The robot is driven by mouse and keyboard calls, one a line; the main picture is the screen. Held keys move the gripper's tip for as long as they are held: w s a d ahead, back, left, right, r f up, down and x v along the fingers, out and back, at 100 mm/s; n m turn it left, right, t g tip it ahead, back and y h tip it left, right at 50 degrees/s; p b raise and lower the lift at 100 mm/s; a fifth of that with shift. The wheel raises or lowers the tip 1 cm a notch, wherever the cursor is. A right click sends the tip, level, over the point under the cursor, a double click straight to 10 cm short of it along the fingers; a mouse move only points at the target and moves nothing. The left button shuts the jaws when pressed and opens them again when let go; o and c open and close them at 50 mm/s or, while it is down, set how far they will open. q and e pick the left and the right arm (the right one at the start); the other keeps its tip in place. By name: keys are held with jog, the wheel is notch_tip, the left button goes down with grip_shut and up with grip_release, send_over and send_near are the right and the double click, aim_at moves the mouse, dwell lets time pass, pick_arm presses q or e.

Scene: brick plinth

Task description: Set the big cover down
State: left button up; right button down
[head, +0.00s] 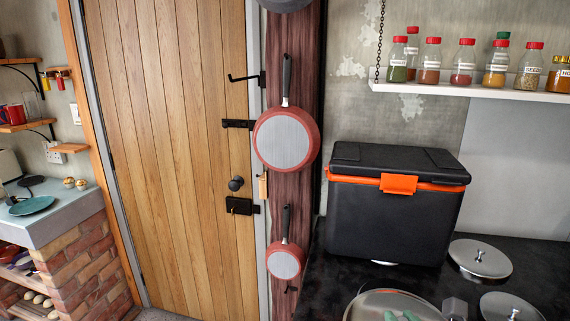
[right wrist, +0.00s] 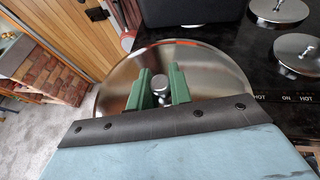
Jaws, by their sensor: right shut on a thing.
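The big cover is a wide round steel lid (head: 372,302) at the bottom edge of the head view, partly cut off. In the right wrist view the lid (right wrist: 222,75) fills the middle, with a small round knob at its centre. My right gripper (right wrist: 161,90) has green fingers on either side of that knob and is shut on it. Its green fingertips (head: 401,316) also show at the bottom of the head view. Whether the cover's rim touches the black top below cannot be told. My left gripper is not in view.
A black cool box (head: 390,215) with an orange latch stands behind the cover on the black hob top (head: 335,265). Two smaller steel lids (head: 480,259) (head: 511,308) lie to the right. Bare black top shows left of the box. Spice jars stand on a white shelf (head: 480,91) above.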

notch_tip(320, 180, down, 6)
jog(key=b, duration=0.4)
jog(key=shift+a+b, duration=0.3)
jog(key=shift+b, duration=0.1)
